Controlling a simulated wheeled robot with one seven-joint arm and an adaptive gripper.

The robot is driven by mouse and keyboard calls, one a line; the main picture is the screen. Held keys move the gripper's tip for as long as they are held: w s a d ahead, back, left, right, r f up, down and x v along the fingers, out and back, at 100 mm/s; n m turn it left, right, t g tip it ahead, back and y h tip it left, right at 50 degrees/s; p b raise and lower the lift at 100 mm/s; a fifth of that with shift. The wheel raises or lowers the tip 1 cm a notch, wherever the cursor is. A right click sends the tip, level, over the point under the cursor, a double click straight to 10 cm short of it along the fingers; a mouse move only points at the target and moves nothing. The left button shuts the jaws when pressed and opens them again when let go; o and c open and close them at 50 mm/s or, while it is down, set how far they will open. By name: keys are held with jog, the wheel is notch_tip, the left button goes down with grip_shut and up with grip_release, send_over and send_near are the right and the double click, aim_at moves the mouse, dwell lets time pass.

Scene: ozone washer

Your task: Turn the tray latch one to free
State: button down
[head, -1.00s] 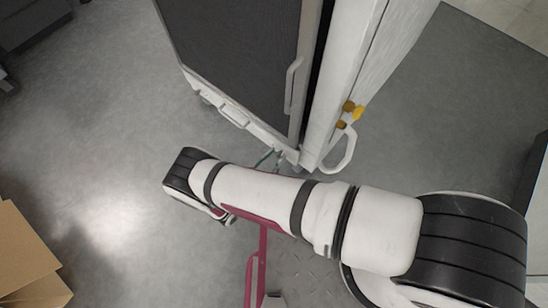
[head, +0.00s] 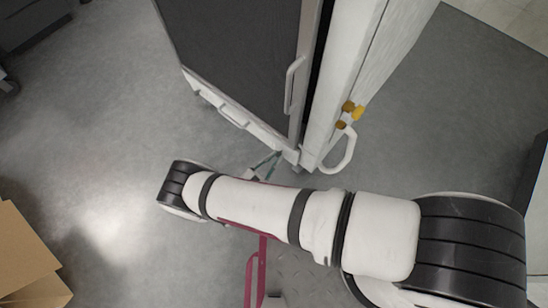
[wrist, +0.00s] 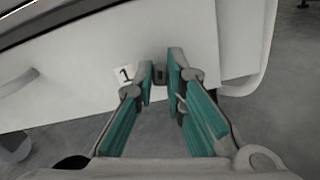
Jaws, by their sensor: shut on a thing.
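The tray latch one is a small dark piece (wrist: 160,74) on a white panel (wrist: 70,70) in the wrist view, just right of a label with the number 1 (wrist: 124,73). My gripper (wrist: 160,66) has its teal-lined fingers on either side of the latch and is shut on it. The fingertips cover part of the latch, so its exact angle is hard to tell. In the head view my gripper (head: 267,163) shows only as a bit of teal at the washer's lower corner, mostly hidden by my arm.
The tall washer (head: 240,60) has a dark front, a white frame and a vertical handle (head: 293,85). Yellow knobs (head: 352,110) and a white loop handle (head: 341,155) are on its right side. Cardboard boxes (head: 25,255) stand at lower left. The floor left of the washer is clear.

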jog(key=m, duration=0.7)
jog(key=shift+s, duration=0.1)
jog(key=m, duration=0.3)
jog(key=shift+d+f+m, duration=0.1)
jog(key=shift+f+m, duration=0.05)
jog(key=shift+m, duration=0.25)
jog(key=shift+f+m, duration=0.1)
jog(key=shift+m, duration=1.8)
jog(key=c, duration=1.6)
grip_release()
jog(key=shift+c, duration=0.2)
